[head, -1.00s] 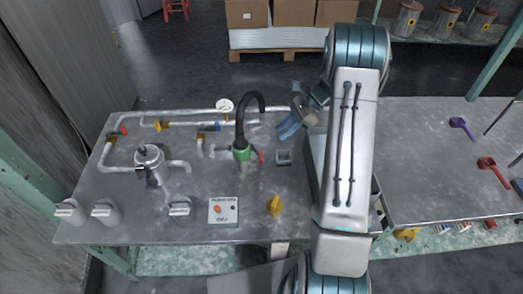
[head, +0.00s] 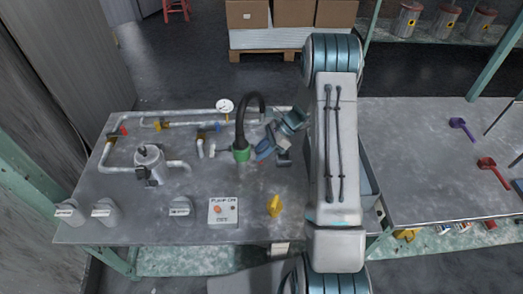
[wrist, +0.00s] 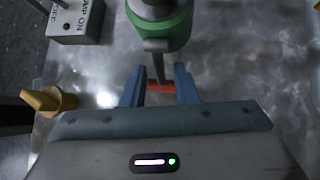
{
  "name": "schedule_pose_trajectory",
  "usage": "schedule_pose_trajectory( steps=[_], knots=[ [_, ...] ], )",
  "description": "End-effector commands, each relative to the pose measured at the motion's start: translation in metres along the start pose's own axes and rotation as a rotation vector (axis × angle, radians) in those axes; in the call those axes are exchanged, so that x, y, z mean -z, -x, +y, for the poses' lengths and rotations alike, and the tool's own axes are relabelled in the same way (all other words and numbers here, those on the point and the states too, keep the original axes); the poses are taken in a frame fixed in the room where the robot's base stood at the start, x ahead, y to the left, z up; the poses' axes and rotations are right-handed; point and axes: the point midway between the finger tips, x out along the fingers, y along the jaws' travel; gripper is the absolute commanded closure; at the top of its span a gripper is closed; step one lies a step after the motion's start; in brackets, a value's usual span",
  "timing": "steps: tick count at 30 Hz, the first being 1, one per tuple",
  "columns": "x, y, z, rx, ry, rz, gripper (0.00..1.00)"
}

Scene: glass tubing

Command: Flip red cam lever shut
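The red cam lever (wrist: 160,88) shows in the wrist view between my fingertips, below a grey metal arm on the green coupling (wrist: 172,32). In the head view the green coupling (head: 241,154) sits at the foot of the black curved hose (head: 240,122), and my gripper hides the lever. My gripper (head: 259,151) is just right of the coupling. In the wrist view my gripper (wrist: 160,84) has its two blue fingers apart, one on each side of the red lever. Whether either finger touches it I cannot tell.
A pump switch box (head: 223,211) and a yellow handle (head: 274,206) stand near the table's front. A metal pot (head: 149,165), pipes with coloured valves and a gauge (head: 224,106) are to the left and back. A purple scoop (head: 461,127) and a red scoop (head: 492,169) lie on the right table.

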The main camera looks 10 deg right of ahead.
Motion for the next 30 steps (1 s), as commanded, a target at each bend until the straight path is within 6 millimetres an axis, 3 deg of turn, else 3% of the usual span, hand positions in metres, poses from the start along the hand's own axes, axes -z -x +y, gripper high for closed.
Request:
schedule_pose_trajectory(
  steps=[1, 3, 24, 25, 27, 30],
  knots=[
    [0.0000, 0.0001, 0.0000, 0.000, 0.000, 0.000, 0.89],
    [0.0001, 0.0002, 0.0000, 0.000, 0.000, 0.000, 1.00],
    [-0.0005, -0.0069, 0.0003, -0.002, 0.022, -0.113, 1.00],
    [-0.0007, -0.0072, 0.0004, -0.002, 0.022, -0.113, 0.86],
    [-0.0007, -0.0071, 0.0002, -0.002, 0.023, -0.113, 0.69],
    [0.0004, -0.0054, -0.0001, 0.002, 0.021, -0.112, 0.69]
  ],
)
